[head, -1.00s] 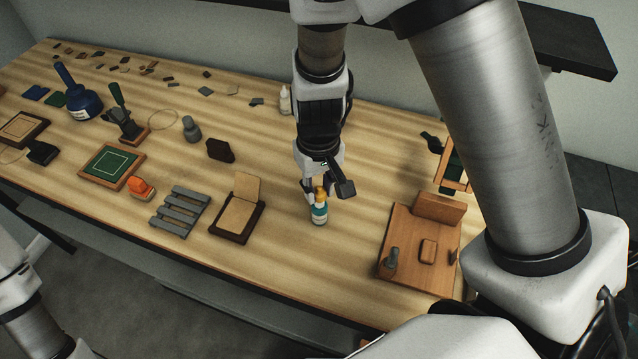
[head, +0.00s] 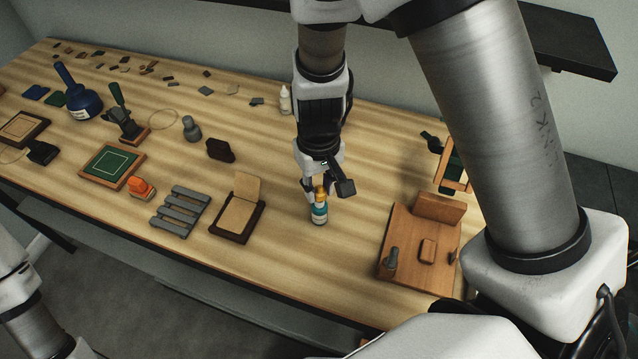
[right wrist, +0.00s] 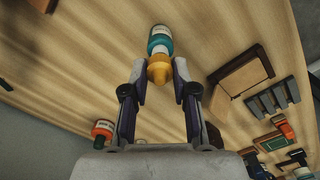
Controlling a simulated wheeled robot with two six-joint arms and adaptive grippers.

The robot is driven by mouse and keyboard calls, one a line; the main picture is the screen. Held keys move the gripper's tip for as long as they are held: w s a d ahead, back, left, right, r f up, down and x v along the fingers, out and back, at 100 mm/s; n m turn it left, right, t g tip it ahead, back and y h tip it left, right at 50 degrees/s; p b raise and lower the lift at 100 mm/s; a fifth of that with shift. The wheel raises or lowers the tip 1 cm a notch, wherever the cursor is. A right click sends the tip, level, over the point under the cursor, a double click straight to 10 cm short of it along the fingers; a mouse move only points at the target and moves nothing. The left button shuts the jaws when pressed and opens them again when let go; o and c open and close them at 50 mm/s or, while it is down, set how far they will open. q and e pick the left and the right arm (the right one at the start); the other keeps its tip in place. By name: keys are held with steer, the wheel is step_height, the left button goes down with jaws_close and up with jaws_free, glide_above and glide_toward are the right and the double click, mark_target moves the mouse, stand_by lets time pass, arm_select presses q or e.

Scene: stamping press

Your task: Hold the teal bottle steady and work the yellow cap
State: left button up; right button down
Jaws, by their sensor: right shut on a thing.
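The teal bottle (head: 319,215) stands upright on the wooden table, with a white label band around it. Its yellow cap (head: 320,193) is on top. My right gripper (head: 314,190) reaches down from above and is shut on the yellow cap. In the right wrist view, the fingers (right wrist: 159,70) are on either side of the yellow cap (right wrist: 158,68), and the teal bottle (right wrist: 160,42) extends beyond them. My left gripper is out of view; only part of my left arm shows at the lower left.
A wooden stand (head: 407,250) is to the right of the bottle. A dark box with a raised lid (head: 238,216) and a grey slatted rack (head: 180,211) are to the left. A white bottle (head: 285,100) stands behind. Bare table surrounds the teal bottle.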

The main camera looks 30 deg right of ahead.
mark_target(319, 185)
steer(key=shift+f+b, duration=1.15)
steer(key=shift+f, duration=0.2)
steer(key=c, duration=0.8)
jaws_free()
step_height(319, 185, up, 11)
steer(key=shift+r, duration=0.55)
steer(key=shift+w, duration=0.1)
